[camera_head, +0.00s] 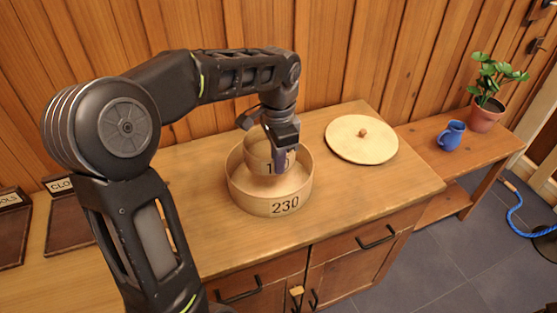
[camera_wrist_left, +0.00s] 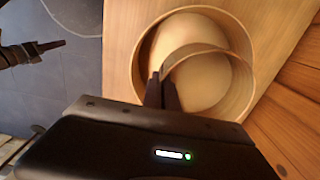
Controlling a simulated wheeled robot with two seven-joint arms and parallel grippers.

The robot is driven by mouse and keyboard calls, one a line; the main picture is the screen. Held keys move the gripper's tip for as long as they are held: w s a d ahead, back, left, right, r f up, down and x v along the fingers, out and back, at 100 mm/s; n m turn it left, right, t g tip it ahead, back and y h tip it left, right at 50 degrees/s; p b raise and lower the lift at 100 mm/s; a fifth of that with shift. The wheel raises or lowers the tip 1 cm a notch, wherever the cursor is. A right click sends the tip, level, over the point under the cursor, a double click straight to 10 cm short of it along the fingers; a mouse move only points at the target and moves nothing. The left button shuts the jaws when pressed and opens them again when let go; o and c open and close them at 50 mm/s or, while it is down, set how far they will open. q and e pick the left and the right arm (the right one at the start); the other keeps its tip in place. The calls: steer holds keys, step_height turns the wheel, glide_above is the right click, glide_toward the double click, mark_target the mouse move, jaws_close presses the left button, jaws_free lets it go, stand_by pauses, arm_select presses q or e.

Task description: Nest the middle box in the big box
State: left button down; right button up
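The big box (camera_head: 268,202), a round pale wooden tub marked 230, stands open on the cabinet top. The middle box (camera_head: 257,152), a smaller round tub with a partly covered number, sits within the big box's opening. Its rim shows above the big box's back wall; I cannot tell whether it touches the floor inside. My left gripper (camera_head: 281,160) points down and is shut on the near wall of the middle box. In the left wrist view its fingers (camera_wrist_left: 162,92) pinch the rim of the middle box (camera_wrist_left: 195,78), inside the big box's ring (camera_wrist_left: 137,70).
A round lid with a knob (camera_head: 361,142) lies right of the boxes. Dark labelled trays (camera_head: 65,222) are at the left. A blue mug (camera_head: 451,136) and potted plant (camera_head: 486,115) stand on a lower bench. A dark part, possibly my right gripper, shows in the left wrist view.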

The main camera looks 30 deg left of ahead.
arm_select(q)
steer(key=shift+f+b, duration=0.5)
steer(key=shift+f, duration=0.35)
steer(key=shift+f, duration=0.4)
stand_by(1.8)
steer(key=c, duration=1.2)
jaws_free()
steer(key=shift+r, duration=0.15)
steer(key=shift+r+p, duration=0.65)
steer(key=shift+p, duration=0.15)
